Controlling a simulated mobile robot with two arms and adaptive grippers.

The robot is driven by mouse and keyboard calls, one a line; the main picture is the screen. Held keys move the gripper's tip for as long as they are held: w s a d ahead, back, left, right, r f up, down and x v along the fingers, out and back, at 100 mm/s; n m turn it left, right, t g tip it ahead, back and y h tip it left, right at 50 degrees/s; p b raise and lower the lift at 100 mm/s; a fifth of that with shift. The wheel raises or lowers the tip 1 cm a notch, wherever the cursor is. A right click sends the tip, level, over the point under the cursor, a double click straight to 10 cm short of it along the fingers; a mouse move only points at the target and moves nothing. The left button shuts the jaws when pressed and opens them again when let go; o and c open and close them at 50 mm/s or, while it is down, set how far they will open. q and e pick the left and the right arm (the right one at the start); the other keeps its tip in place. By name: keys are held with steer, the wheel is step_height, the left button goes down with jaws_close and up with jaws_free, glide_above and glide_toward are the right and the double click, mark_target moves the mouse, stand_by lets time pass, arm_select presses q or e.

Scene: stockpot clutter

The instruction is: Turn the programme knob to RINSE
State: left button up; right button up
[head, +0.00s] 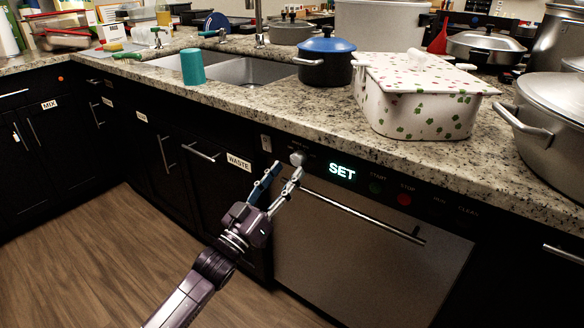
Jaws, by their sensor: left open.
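The programme knob (298,158) is a small light-grey knob on the dark control strip of the dishwasher (365,250). The lit display (342,171) beside it reads SET. Its dial markings are too small to read. My left gripper (287,170) is open and empty, just below and left of the knob. One fingertip is left of the knob and the other appears right below it; I cannot tell whether either touches it. My right gripper is not in view.
A green START button (375,187) and red STOP button (404,199) sit right of the display. The dishwasher handle (365,212) sticks out below. The counter edge overhangs the strip; a spotted white container (420,105) and blue-lidded pot (325,70) stand above.

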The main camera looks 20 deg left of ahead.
mark_target(295, 162)
arm_select(q)
steer(key=shift+x, duration=1.65)
steer(key=shift+c, duration=0.7)
steer(key=c, duration=1)
